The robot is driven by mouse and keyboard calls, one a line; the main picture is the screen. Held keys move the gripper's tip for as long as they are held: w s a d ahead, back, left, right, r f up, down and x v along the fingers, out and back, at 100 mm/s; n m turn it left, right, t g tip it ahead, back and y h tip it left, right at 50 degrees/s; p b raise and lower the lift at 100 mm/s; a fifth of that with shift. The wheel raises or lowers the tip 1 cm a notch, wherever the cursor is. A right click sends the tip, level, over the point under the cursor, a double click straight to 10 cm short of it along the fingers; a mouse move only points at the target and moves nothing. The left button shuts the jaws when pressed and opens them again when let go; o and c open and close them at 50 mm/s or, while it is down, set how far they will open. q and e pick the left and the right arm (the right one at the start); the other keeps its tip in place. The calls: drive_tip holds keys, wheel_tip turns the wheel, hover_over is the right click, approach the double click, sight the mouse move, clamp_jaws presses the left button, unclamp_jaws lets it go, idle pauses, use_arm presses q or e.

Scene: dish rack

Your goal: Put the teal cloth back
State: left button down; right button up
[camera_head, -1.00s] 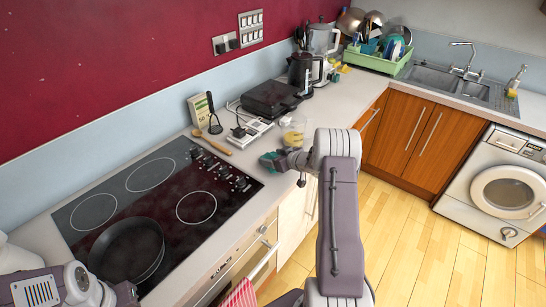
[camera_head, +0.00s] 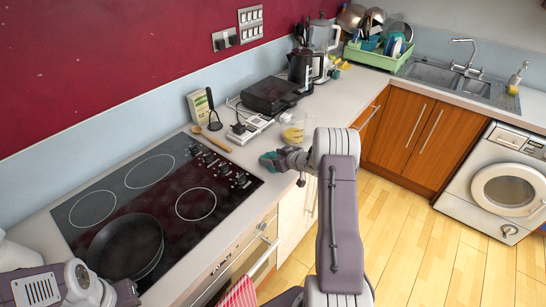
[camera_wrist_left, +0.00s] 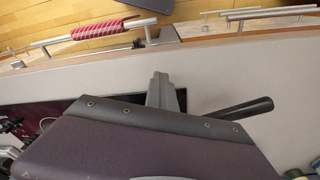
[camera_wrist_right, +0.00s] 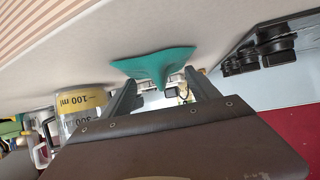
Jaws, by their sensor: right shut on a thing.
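The teal cloth (camera_head: 269,161) is at the front of the worktop, right of the hob. My right gripper (camera_wrist_right: 163,88) is shut on it; in the right wrist view the cloth (camera_wrist_right: 155,63) spreads out beyond the fingertips. I cannot tell whether its lower edge touches the worktop. My left gripper (camera_wrist_left: 163,88) looks shut and empty in the left wrist view, with its fingers close together. In the head view the left arm is at the bottom left, near the pan.
A measuring jug (camera_head: 293,131) stands just behind the cloth. A wooden spoon (camera_head: 212,140) lies left of it. A black pan (camera_head: 126,247) sits on the hob (camera_head: 160,200). A green dish rack (camera_head: 372,60) stands near the sink (camera_head: 455,84). A striped towel (camera_head: 238,293) hangs at the oven.

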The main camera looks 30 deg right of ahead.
drive_tip(key=shift+f, duration=0.15)
drive_tip(key=o, duration=1.4)
use_arm(q)
drive_tip(key=shift+f, duration=0.2)
use_arm(e)
drive_tip(key=v, duration=0.9)
drive_tip(key=shift+s, duration=0.1)
clamp_jaws()
